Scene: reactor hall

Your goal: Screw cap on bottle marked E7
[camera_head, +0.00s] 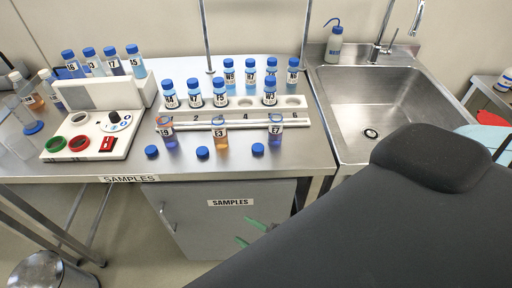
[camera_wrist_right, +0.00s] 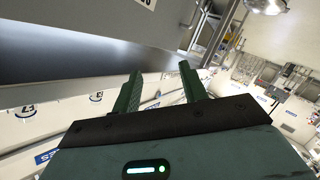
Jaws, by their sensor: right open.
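The bottle marked E7 (camera_head: 275,136) stands upright and uncapped near the front of the steel table, with purple liquid inside. A blue cap (camera_head: 258,149) lies on the table just to its left and in front. My right gripper (camera_head: 249,232) shows as two green fingertips in front of the cabinet, below the table's front edge and well away from bottle and cap. In the right wrist view the gripper (camera_wrist_right: 160,84) has its fingers apart with nothing between them. My left gripper is not in view.
Uncapped bottles E3 (camera_head: 220,138) and E9 (camera_head: 168,136), with loose blue caps, stand left of E7. Behind is a white rack (camera_head: 197,117) with capped bottles. A device (camera_head: 98,135) is at left, a sink (camera_head: 375,100) at right. My dark arm covers the lower right.

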